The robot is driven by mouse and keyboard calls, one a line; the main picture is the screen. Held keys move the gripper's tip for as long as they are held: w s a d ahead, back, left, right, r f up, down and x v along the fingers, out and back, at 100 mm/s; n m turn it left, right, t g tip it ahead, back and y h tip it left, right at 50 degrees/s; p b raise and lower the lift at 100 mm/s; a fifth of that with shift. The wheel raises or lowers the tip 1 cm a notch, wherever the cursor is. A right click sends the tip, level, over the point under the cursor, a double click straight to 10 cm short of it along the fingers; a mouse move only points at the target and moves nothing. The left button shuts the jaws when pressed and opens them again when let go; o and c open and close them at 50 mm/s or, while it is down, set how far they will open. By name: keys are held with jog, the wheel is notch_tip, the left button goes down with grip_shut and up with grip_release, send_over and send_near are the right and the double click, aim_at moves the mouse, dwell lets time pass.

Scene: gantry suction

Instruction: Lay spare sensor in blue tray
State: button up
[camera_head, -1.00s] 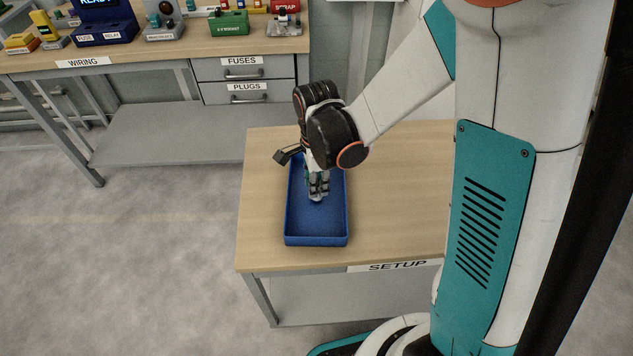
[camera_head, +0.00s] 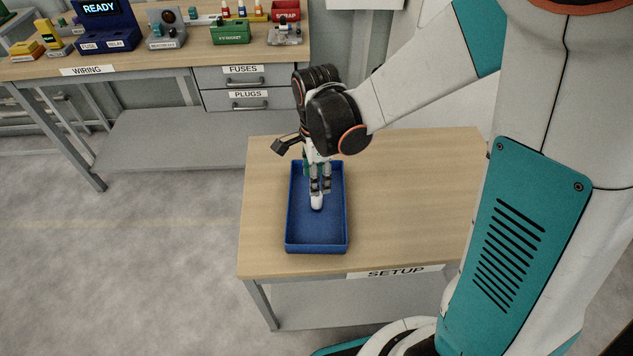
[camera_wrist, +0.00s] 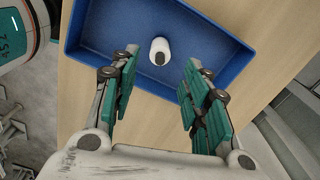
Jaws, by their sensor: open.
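The blue tray (camera_head: 300,243) stands on the wooden setup table; it also shows in the wrist view (camera_wrist: 222,68). The spare sensor, a small white cylinder (camera_head: 317,202), is inside the tray. In the wrist view the sensor (camera_wrist: 160,46) shows a dark spot on the end facing the camera, and it lies beyond the fingertips, between their lines. My gripper (camera_head: 320,185) is above the tray, pointing down. In the wrist view its green-padded fingers (camera_wrist: 158,72) are spread apart with nothing between them. Whether a fingertip touches the sensor is hard to tell in the head view.
The setup table (camera_head: 415,200) is bare right of the tray. A wiring bench (camera_head: 140,75) with several coloured devices and labelled drawers stands at the back left. Grey floor (camera_head: 120,260) is open at the left.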

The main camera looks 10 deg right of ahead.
jog(key=s+d+r+n+t, duration=0.3)
jog(key=s+r+n, duration=0.3)
jog(key=r+n, duration=0.3)
jog(key=s+d+r+n+t+p, duration=0.1)
jog(key=s+d+r+n+t, duration=0.3)
jog(key=s+r+n, duration=0.2)
jog(key=shift+s+d+r+n, duration=0.15)
jog(key=shift+d+r+n, duration=0.25)
jog(key=shift+r+n, duration=1.15)
jog(key=shift+r, duration=0.1)
